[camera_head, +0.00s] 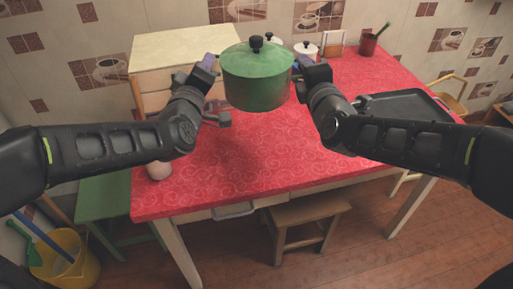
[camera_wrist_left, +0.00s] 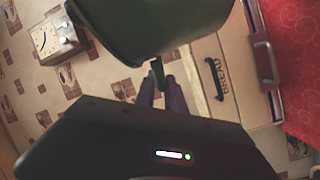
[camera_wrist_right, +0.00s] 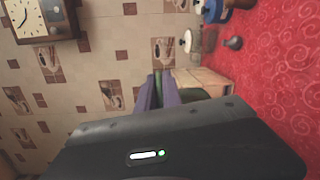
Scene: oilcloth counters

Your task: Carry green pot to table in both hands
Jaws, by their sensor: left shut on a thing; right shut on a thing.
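The green pot (camera_head: 257,80) with its green lid and black knob is held level above the red-covered table (camera_head: 240,165), with its shadow on the cloth. My left gripper (camera_head: 208,66) is at the pot's left side; the left wrist view shows its fingers (camera_wrist_left: 160,86) shut on the handle of the pot (camera_wrist_left: 150,25). My right gripper (camera_head: 300,66) is at the pot's right side; its fingers (camera_wrist_right: 158,90) are shut on the other handle, mostly hidden in the right wrist view.
A black tray (camera_head: 405,105) lies at the table's right. White pots (camera_head: 306,50) and a brown utensil cup (camera_head: 367,42) stand at the back. A jar (camera_head: 159,170) stands at the front left corner. The front middle of the table is clear. A wooden stool (camera_head: 305,215) is below.

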